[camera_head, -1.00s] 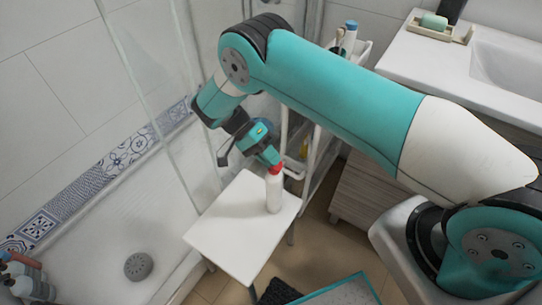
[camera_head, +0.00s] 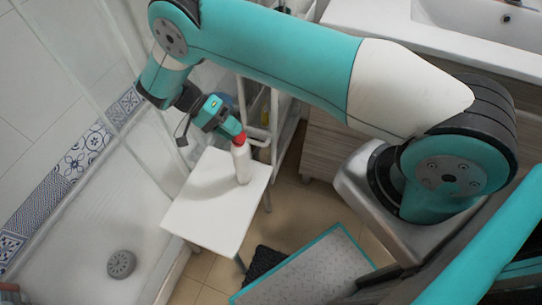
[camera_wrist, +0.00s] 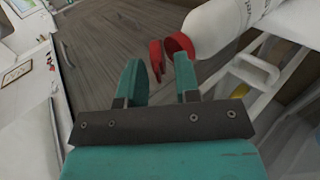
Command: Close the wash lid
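The wash bottle (camera_head: 243,165) is white with a red lid (camera_head: 239,138). It stands upright on a small white stool (camera_head: 206,217). In the wrist view the bottle (camera_wrist: 232,22) shows at the upper right. Its red cap (camera_wrist: 179,44) has a red flap (camera_wrist: 156,60) standing apart from it, so the lid looks open. My gripper (camera_wrist: 159,66) is open, with the red flap showing between its two teal fingers. Whether a finger touches the cap cannot be told. In the head view my gripper (camera_head: 231,132) is right at the bottle's top and partly hides the lid.
A white cart (camera_head: 285,125) stands just behind the stool. A washbasin counter (camera_head: 370,22) with a wooden cabinet is at the upper right. A shower tray (camera_head: 95,235) with a drain and a glass panel lies left.

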